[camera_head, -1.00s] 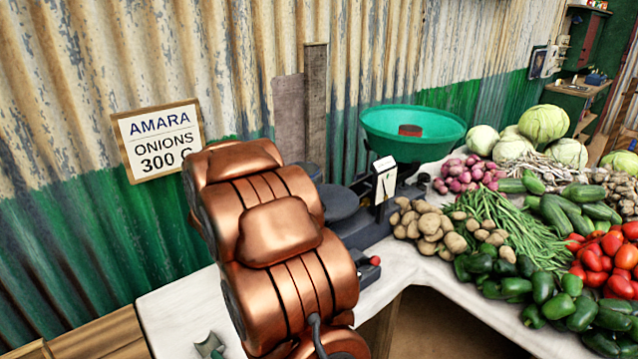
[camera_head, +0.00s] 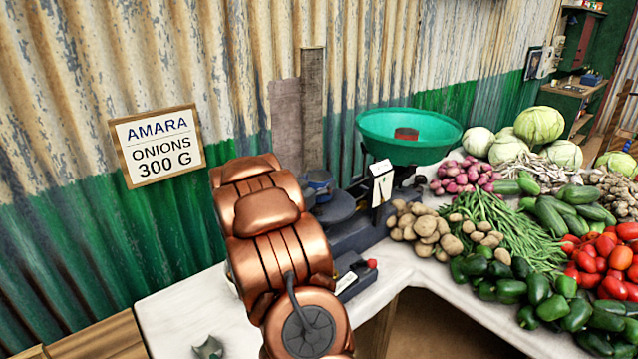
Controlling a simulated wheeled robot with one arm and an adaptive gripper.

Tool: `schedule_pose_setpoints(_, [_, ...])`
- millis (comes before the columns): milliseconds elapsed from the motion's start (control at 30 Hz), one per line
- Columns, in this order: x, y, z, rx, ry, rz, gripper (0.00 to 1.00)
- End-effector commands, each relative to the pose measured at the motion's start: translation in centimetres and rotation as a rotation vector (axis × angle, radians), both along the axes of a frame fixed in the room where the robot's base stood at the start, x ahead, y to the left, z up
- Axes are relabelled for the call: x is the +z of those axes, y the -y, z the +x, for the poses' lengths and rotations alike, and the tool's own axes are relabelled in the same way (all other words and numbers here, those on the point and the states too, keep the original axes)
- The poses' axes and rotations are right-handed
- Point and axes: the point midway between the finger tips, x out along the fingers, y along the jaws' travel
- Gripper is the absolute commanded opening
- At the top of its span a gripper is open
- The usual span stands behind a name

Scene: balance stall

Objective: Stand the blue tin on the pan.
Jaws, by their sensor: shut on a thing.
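The blue tin (camera_head: 320,177) shows just right of my copper arm, in front of the grey boards and close above the back left of the pan. The dark round pan (camera_head: 337,209) is on the left side of the balance, partly covered by my arm. My gripper (camera_head: 315,187) is mostly hidden behind the arm and is shut on the tin. The tin's lower part is hard to make out, and I cannot tell whether it touches the pan.
The balance's green bowl (camera_head: 410,150) holds a reddish-brown piece. A white pointer plate (camera_head: 382,183) stands between bowl and pan. A small dark box with a red knob (camera_head: 372,264) lies in front. Potatoes (camera_head: 425,228) and other vegetables crowd the right. The front left counter is mostly clear.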

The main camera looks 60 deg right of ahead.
Motion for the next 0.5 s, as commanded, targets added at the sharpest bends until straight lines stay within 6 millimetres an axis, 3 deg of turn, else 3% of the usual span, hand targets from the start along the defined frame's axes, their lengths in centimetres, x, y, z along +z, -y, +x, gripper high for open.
schedule_pose_setpoints(500, [-1.17, 0.68, 0.03, -0.001, -0.001, 0.001, 0.44])
